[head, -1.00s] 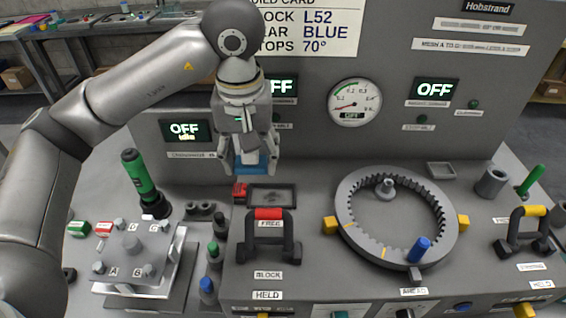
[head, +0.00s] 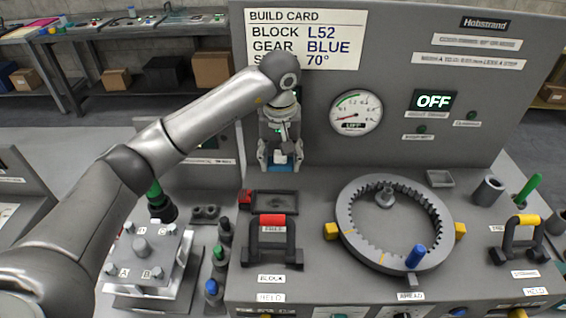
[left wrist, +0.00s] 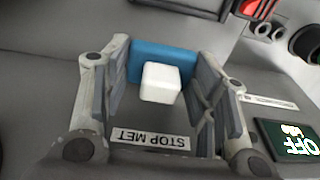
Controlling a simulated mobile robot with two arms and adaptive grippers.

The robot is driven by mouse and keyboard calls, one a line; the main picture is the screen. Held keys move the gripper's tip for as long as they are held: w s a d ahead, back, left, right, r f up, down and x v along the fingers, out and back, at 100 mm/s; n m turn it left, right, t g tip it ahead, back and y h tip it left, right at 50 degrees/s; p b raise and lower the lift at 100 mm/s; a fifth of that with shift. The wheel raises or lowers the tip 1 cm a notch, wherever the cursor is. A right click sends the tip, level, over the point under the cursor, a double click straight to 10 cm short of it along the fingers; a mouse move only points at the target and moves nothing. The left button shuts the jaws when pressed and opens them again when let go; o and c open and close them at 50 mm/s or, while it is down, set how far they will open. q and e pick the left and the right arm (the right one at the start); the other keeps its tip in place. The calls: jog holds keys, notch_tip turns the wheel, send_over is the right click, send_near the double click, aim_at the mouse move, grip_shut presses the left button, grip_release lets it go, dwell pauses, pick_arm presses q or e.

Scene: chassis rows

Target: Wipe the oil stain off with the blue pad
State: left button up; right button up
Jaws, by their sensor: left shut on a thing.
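My left gripper (head: 281,162) is in front of the upright grey panel, above the back of the bench. It is shut on the blue pad, whose blue part (head: 292,165) shows low between the fingers. The left wrist view shows the pad (left wrist: 143,62) with its white block-shaped grip (left wrist: 160,83) between the fingers. I cannot tell whether the pad touches the panel. No oil stain can be made out in these frames; my arm and gripper hide part of the panel. My right gripper is not in view.
Below the gripper are a shallow dark tray (head: 275,203) and a red-handled clamp (head: 272,243). A toothed ring (head: 352,237) with a blue peg lies to the right. A gauge (head: 356,113) is on the panel. A block fixture (head: 150,262) stands at the left.

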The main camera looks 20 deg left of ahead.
aim_at(283, 177)
pick_arm(q)
jog(key=shift+w+f, duration=0.4)
jog(key=shift+f, duration=0.1)
jog(key=f, duration=0.1)
jog(key=f+p, duration=0.1)
jog(key=shift+w+f+p, duration=0.3)
jog(key=shift+w+f, duration=0.05)
jog(key=shift+f, duration=0.35)
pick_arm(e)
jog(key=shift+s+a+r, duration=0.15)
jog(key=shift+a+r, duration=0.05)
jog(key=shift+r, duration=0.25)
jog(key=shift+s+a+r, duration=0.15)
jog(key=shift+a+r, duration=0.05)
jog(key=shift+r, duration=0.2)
pick_arm(q)
jog(key=shift+f+b, duration=0.35)
jog(key=o, duration=1)
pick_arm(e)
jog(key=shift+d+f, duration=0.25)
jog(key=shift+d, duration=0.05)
pick_arm(q)
jog(key=shift+r, duration=0.1)
